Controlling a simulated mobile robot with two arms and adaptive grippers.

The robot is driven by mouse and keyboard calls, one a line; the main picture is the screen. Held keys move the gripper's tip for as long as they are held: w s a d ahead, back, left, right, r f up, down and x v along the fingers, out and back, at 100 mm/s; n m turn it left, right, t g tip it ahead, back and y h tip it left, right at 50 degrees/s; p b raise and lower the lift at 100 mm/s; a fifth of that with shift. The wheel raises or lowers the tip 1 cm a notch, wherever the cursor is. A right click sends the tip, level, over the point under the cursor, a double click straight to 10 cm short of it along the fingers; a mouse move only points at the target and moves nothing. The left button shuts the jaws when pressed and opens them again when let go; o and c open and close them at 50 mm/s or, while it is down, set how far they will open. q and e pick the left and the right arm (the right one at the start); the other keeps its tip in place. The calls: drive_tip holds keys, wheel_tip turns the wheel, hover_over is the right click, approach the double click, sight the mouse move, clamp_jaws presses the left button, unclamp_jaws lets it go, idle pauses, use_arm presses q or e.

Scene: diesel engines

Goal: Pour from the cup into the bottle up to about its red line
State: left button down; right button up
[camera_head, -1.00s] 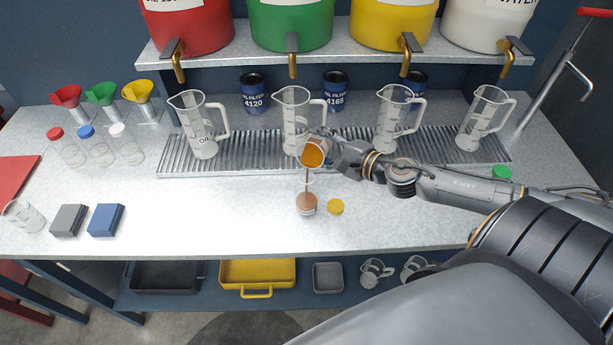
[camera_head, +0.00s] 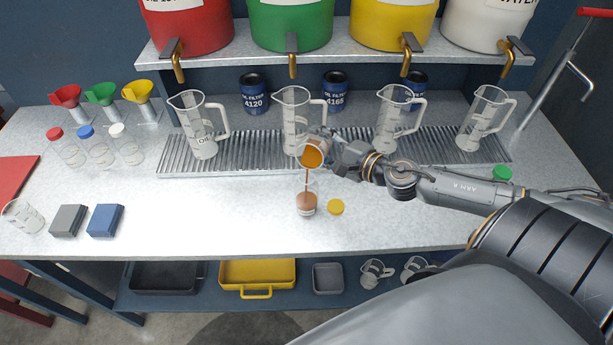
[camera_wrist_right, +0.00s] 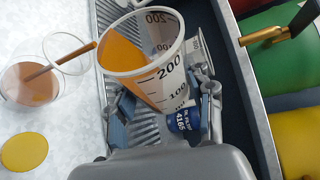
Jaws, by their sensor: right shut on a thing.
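My right gripper (camera_head: 331,150) is shut on a clear cup (camera_head: 312,157) with orange liquid. The cup is tilted, its mouth turned toward the bottle. A thin brown-orange stream falls from its lip into the open clear bottle (camera_head: 306,204), which stands upright on the bench below. In the right wrist view the cup (camera_wrist_right: 150,75) shows 100 and 200 marks, and the bottle (camera_wrist_right: 32,84) holds brown liquid. I cannot make out the bottle's red line. A yellow cap (camera_head: 335,207) lies just right of the bottle. My left gripper is not in view.
Several clear jugs (camera_head: 205,140) stand along the metal drain grate (camera_head: 250,148) behind. Small capped bottles (camera_head: 97,150), funnels and two blocks (camera_head: 105,220) are at left. The bench in front of the bottle is clear.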

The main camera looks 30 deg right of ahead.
drive_tip(key=shift+s+a+r+n+t, duration=0.15)
drive_tip(key=shift+a+r+n+t, duration=0.15)
drive_tip(key=shift+r+n, duration=0.15)
idle(1.3)
